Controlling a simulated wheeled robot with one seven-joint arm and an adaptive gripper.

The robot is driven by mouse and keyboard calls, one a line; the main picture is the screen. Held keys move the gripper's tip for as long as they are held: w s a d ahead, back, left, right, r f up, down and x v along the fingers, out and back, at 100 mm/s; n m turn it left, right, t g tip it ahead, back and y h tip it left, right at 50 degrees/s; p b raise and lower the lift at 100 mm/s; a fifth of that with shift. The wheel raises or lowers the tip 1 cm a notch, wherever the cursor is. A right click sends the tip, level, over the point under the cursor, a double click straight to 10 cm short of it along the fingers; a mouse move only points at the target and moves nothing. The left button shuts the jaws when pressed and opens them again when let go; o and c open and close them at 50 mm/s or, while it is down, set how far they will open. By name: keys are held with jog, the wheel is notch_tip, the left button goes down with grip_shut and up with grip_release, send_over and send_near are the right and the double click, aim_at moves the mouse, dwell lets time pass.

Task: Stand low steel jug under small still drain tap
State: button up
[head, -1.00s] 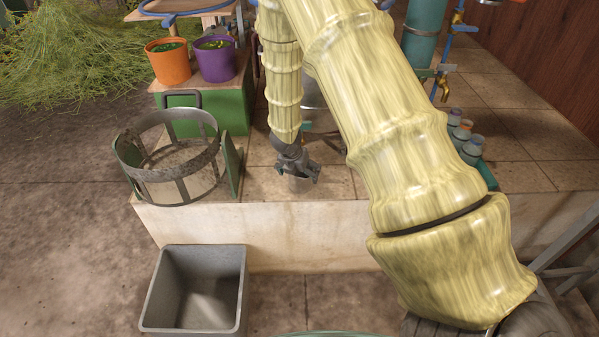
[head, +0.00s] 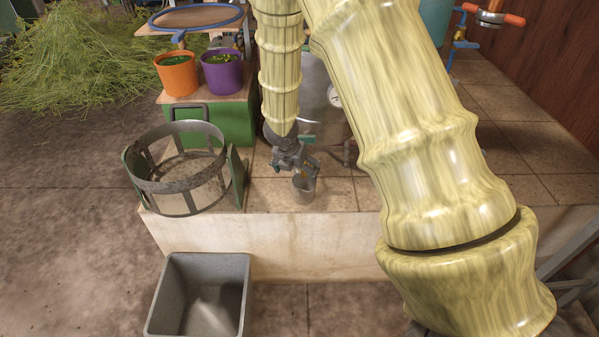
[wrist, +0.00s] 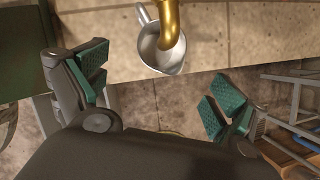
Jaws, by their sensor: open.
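The low steel jug (head: 304,192) stands upright on the tiled ledge, close to its front edge. It also shows in the wrist view (wrist: 151,52), its handle toward the upper left. The brass drain tap (wrist: 171,18) comes in from the top there, and its spout end overlaps the jug's open mouth. In the head view a bit of the brass tap (head: 312,163) shows just above the jug. My gripper (wrist: 155,86) is open and empty, its green-padded fingers spread apart and clear of the jug. In the head view my gripper (head: 290,158) is beside and above the jug.
The steel still (head: 318,100) with a round gauge stands behind, partly hidden by my arm. A metal basket ring (head: 175,187) is on the ledge at left. Orange (head: 177,76) and purple (head: 222,73) pots sit behind it. A grey bin (head: 200,295) is on the floor in front.

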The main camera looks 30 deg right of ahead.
jog(key=s+a+f+m+g+y, duration=0.1)
jog(key=s+a+f+m+y, duration=0.2)
jog(key=s+a+f+m, duration=0.55)
jog(key=s+a+f+m+g+y, duration=0.25)
jog(key=s+a+f, duration=0.25)
jog(key=s+f, duration=0.45)
jog(key=s+a+f+m, duration=0.1)
jog(key=s+f+m, duration=0.2)
jog(key=s+m, duration=0.4)
jog(key=s+a+f+m+t+h, duration=0.1)
jog(key=s+f+m, duration=0.2)
jog(key=s+m, duration=0.4)
jog(key=s, duration=0.5)
jog(key=shift+s+a+m, duration=0.25)
jog(key=shift+a+m, duration=0.15)
jog(key=shift+h, duration=0.25)
